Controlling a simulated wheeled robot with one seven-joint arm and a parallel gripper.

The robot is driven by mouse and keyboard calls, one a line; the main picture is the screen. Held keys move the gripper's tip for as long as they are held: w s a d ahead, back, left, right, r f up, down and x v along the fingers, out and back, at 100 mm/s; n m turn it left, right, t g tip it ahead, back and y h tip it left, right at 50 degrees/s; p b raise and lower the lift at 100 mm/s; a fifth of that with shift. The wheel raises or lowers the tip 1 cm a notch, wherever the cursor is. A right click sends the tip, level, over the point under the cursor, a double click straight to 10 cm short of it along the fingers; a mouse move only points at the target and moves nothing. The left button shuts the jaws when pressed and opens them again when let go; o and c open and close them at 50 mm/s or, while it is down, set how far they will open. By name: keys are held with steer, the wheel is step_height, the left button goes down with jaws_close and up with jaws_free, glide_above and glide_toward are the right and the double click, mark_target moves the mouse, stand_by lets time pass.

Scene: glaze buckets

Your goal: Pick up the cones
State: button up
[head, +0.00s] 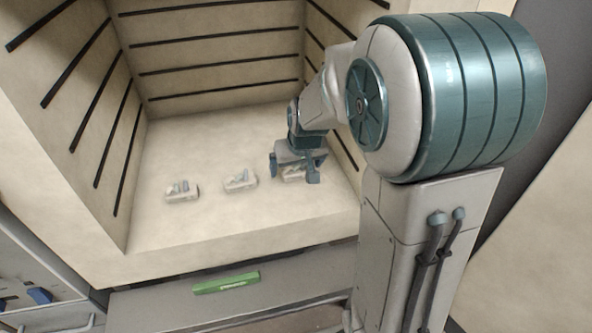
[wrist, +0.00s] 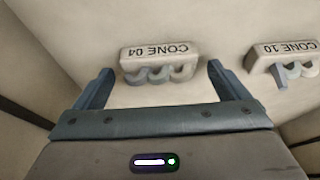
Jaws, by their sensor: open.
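Three pale cone packs stand in a row on the kiln floor in the head view: the left pack (head: 182,191), the middle pack (head: 240,181), and the right pack (head: 293,174), partly hidden by my gripper. My gripper (head: 293,171) is open over the right pack. In the wrist view, the pack labelled CONE 04 (wrist: 160,54) lies between and beyond the open fingers (wrist: 160,70), apart from both; its cones are bent over. The pack labelled CONE 10 (wrist: 285,52) is to the right, with one straighter blue-grey cone.
The kiln walls (head: 200,55) with dark grooves enclose the packs at the back and sides; the right wall is close to my gripper. The kiln floor (head: 215,222) ahead of the packs is clear.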

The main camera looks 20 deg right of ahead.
steer(key=c, duration=1.1)
steer(key=shift+r, duration=0.1)
